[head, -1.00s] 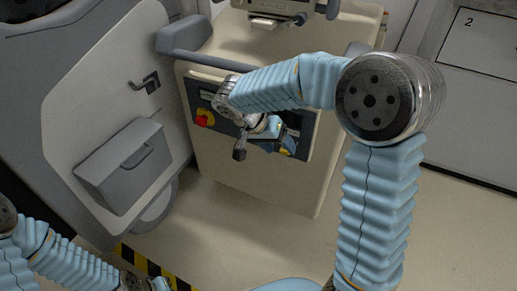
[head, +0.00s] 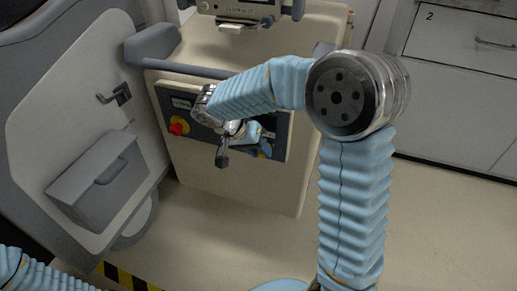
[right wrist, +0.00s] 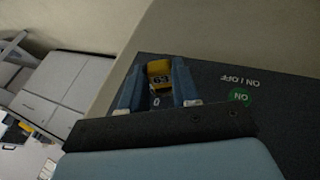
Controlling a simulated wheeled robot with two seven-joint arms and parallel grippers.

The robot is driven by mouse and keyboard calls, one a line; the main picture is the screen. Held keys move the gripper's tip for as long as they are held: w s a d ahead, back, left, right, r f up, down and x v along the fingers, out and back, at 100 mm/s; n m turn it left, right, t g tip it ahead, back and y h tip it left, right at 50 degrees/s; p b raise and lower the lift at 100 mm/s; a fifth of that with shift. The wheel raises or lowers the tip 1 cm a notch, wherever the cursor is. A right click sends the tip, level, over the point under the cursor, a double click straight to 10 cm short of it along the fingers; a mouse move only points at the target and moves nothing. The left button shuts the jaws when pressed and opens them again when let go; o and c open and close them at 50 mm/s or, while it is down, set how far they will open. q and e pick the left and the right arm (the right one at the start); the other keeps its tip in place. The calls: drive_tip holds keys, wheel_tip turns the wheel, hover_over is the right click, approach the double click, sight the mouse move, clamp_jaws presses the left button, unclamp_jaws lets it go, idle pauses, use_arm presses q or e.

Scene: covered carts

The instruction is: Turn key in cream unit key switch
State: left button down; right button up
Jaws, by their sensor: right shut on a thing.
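The cream unit (head: 235,190) stands in the middle of the head view, with a dark control panel (head: 178,101) on its front. My right gripper (head: 262,143) is at the right part of this panel. In the right wrist view, its two blue fingers (right wrist: 157,88) are shut on the yellow key (right wrist: 159,68), one on each side. A "0" mark shows on the panel just below the key. The key switch itself is mostly hidden by the key and fingers. Only part of my left arm shows, at the bottom left; its gripper is out of view.
A grey handle bar (head: 190,68) runs above the panel. A grey box (head: 98,180) on a tilted light panel stands at left. A green "ON" mark (right wrist: 239,96) lies right of the key.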

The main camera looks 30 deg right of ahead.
clamp_jaws()
drive_tip(key=shift+w+a+r+g+h+p, duration=0.15)
drive_tip(key=shift+g+h+p, duration=0.25)
drive_tip(key=shift+p, duration=0.4)
drive_tip(key=shift+f+n+g+h+p, duration=0.2)
drive_tip(key=shift+n+g+h+p, duration=0.1)
drive_tip(key=shift+g+h+p, duration=0.15)
drive_tip(key=shift+w+f+n+g+h+p, duration=0.15)
drive_tip(key=shift+f+n+g+h+p, duration=0.15)
drive_tip(key=shift+g+h+p, duration=0.55)
drive_tip(key=shift+a+r, duration=0.1)
